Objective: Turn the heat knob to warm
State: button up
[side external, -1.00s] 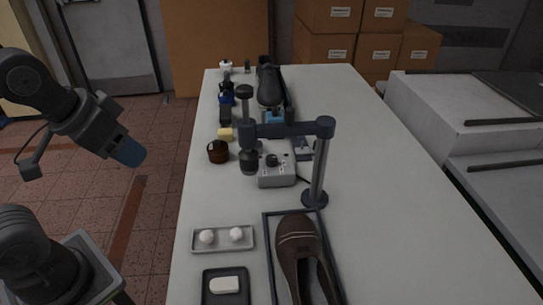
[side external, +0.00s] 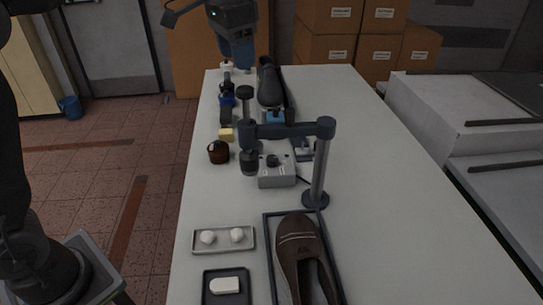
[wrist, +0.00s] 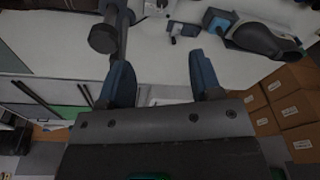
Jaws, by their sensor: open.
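A small grey control box (side external: 277,181) sits mid-table beneath a dark jointed stand arm. A black knob (side external: 272,160) stands on its top; its pointer and markings are too small to read. My gripper (side external: 238,62) is raised at the top of the side view, apart from the knob and box. In the wrist view, its two blue fingers (wrist: 160,62) are spread with nothing between them. A pale box with dark parts (wrist: 158,7) shows at the top edge there, cut off; I cannot tell the knob's setting.
The dark stand (side external: 319,165) rises beside the box, its arm (side external: 290,129) reaching over it. A dark shoe (side external: 268,84) is behind, and a brown last (side external: 299,245) lies in a front tray. A brown pot (side external: 218,152) stands left. The table's right side (side external: 390,170) is clear.

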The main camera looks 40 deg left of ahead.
jog(key=w+d+f+m+g, duration=0.2)
jog(key=w+f, duration=0.4)
jog(key=w, duration=0.2)
send_near(271, 158)
notch_tip(271, 158, down, 9)
jog(key=shift+s+d+f, duration=0.1)
jog(key=shift+f, duration=0.1)
dwell(0.4)
jog(key=c, duration=0.9)
